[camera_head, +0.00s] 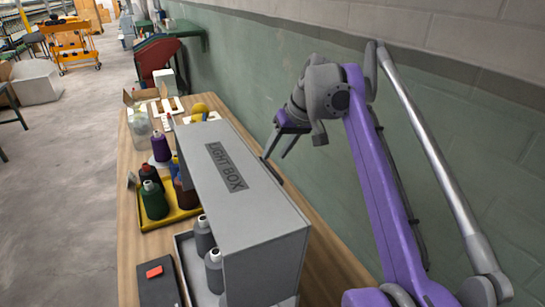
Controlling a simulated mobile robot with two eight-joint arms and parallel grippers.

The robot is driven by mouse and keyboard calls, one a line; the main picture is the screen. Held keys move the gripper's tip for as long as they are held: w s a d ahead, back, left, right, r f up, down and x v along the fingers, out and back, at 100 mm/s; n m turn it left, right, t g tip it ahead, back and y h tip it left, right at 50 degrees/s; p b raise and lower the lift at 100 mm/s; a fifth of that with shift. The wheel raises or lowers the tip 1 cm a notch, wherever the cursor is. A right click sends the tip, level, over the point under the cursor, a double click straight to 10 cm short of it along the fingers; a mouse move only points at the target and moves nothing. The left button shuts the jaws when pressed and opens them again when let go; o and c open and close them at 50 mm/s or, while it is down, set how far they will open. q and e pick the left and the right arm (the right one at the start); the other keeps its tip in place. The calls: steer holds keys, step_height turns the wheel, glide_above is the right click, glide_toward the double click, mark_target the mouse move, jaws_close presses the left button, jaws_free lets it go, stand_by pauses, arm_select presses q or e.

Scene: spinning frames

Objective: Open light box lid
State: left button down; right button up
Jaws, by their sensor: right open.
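The light box (258,218) is a long grey box on the wooden bench, with a dark "LIGHT BOX" label (227,166) on its top. The top panel looks flat and level; I cannot tell where the lid's seam is. My right gripper (274,157) is open and empty, its dark fingers pointing down by the box's right long edge, on the wall side. Whether they touch the box is not clear. My left gripper is not in view.
Thread cones (154,199) stand on a yellow tray left of the box, and grey cones (214,270) stand on a grey tray (187,262). A black case (157,290) lies at the near left. The green wall (300,90) runs close along the right.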

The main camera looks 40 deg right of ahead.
steer(key=a+v, duration=0.1)
steer(key=v, duration=0.6)
steer(key=shift+d+r+p, duration=0.15)
steer(key=shift+d+p, duration=0.2)
steer(key=shift+d, duration=0.2)
